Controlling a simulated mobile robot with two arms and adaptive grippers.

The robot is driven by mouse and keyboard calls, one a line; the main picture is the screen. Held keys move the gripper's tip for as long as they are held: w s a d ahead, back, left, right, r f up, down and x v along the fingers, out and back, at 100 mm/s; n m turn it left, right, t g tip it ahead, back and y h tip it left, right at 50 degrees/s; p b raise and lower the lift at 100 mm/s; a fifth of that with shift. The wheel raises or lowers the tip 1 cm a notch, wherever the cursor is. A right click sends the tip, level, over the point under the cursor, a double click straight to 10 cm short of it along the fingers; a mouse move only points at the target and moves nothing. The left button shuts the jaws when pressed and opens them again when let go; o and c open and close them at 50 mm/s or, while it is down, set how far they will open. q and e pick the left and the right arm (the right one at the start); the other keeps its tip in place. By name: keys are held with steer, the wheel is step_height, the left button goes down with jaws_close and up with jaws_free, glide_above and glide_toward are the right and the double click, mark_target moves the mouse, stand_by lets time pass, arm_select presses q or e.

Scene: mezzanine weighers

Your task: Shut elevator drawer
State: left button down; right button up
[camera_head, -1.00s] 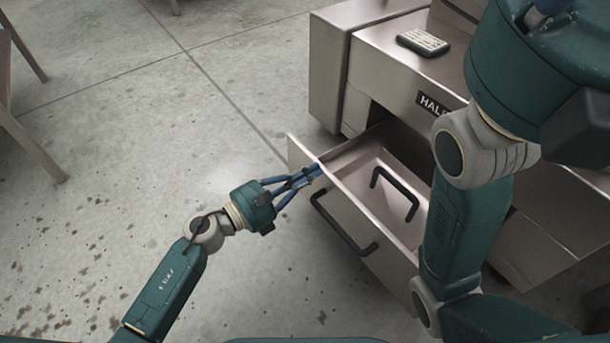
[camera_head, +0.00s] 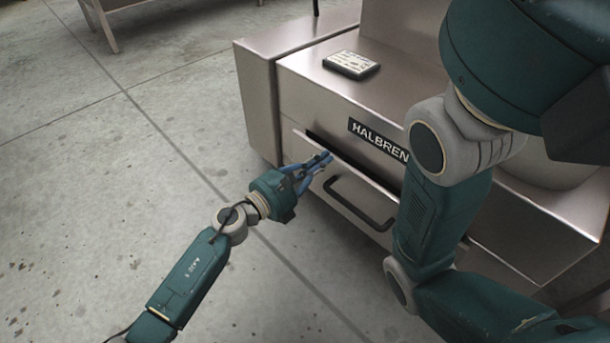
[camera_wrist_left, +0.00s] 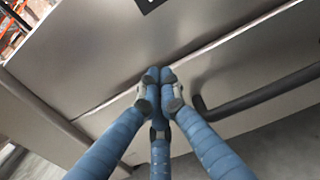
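The elevator drawer (camera_head: 345,196) is a metal drawer with a dark bar handle (camera_head: 358,203) in a metal cabinet marked HALBREN. It stands slightly open, with a narrow dark gap along its top edge. My left gripper (camera_head: 324,160) has its blue fingers at the drawer's upper left edge. In the left wrist view the fingertips (camera_wrist_left: 160,75) are together against or very near the drawer front's top edge, with nothing between them; the drawer handle (camera_wrist_left: 262,92) is to their right. My right arm crosses the right side of the head view; its gripper is out of view.
The cabinet (camera_head: 460,190) has a flat top with a small keypad-like device (camera_head: 351,64) on it. A side cabinet block (camera_head: 262,105) stands left of the drawer. Open concrete floor (camera_head: 120,180) lies to the left. A wooden bench or table (camera_head: 105,12) is at the far upper left.

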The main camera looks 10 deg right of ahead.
arm_select(q)
steer(key=x, duration=0.2)
steer(key=shift+w+d+r, duration=0.1)
steer(key=shift+w+d, duration=0.1)
steer(key=shift+w, duration=0.05)
steer(key=shift+r, duration=0.15)
steer(key=shift+b, duration=0.3)
